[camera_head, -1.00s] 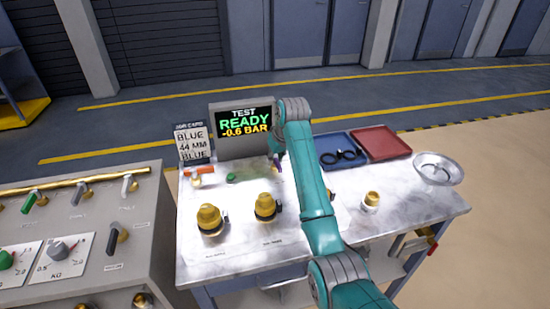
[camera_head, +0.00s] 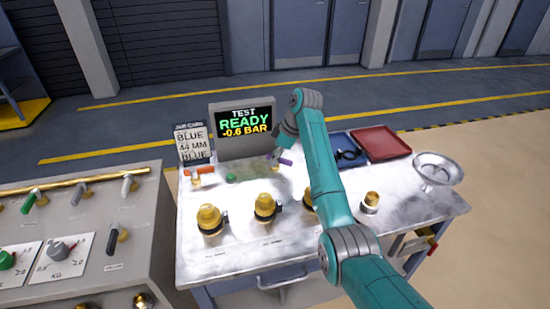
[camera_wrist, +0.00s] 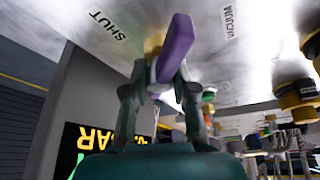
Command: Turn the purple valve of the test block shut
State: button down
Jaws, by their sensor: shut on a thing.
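The purple valve lever (camera_wrist: 176,46) is between my gripper's fingers (camera_wrist: 160,88) in the wrist view, with its brass stem (camera_wrist: 153,44) behind it. The gripper is shut on the lever, which lies slantwise. A SHUT label (camera_wrist: 106,24) is to its left and a VACUUM label (camera_wrist: 232,22) to its right. In the head view the purple lever (camera_head: 286,161) shows at the back of the test block, in front of the screen (camera_head: 243,122). My gripper (camera_head: 277,153) is beside it, partly hidden by my arm. The screen reads TEST READY, -0.6 BAR.
Several brass fittings stand in front, including one (camera_head: 209,219) at left.

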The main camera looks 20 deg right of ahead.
jog(key=n+g, duration=0.1)
jog(key=n, duration=0.3)
jog(key=shift+n+g+y, duration=0.3)
jog(key=shift+g, duration=0.1)
jog(key=shift+n+g, duration=0.7)
jog(key=shift+n, duration=1.1)
jog(key=c, duration=0.9)
grip_release()
jog(key=shift+c, duration=0.2)
jog(key=v, duration=1.2)
